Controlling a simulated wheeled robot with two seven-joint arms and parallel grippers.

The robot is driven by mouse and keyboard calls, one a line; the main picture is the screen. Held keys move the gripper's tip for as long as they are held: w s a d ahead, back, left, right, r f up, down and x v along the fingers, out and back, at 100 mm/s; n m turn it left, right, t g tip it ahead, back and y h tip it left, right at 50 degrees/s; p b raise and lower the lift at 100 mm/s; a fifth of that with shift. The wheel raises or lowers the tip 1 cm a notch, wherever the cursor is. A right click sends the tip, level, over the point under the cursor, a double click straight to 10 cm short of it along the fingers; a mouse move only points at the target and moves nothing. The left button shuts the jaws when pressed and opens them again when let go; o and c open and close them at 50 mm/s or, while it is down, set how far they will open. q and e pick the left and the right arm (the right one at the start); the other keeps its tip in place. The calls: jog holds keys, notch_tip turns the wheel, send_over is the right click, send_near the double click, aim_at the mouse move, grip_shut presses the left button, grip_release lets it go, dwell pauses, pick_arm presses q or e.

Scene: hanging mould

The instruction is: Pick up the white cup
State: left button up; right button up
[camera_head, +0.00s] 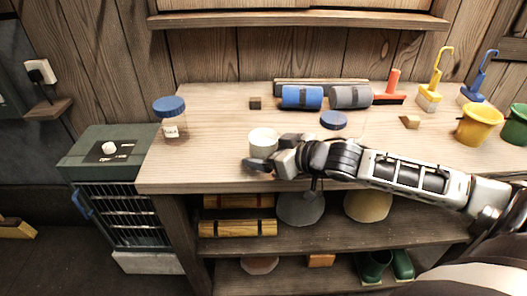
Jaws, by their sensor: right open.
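The white cup (264,141) stands upright on the wooden table near its front edge. My right gripper (262,154) reaches in from the right at the cup. Its jaws are open. One finger lies low in front of the cup and the other part of the gripper is at the cup's right side. I cannot tell whether the fingers touch the cup. The lower front of the cup is partly hidden by the gripper. My left gripper is not in view.
A jar with a blue lid (171,121) stands left of the cup. Behind are a blue roll (302,97), a grey roll (350,97) and a blue disc (333,120). A yellow bucket (478,125) stands at right. The tabletop (215,140) is clear between jar and cup.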

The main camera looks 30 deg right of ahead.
jog(key=shift+w+a+f, duration=0.15)
jog(key=shift+w+f, duration=0.05)
jog(key=shift+w, duration=0.35)
jog(key=c, duration=1.1)
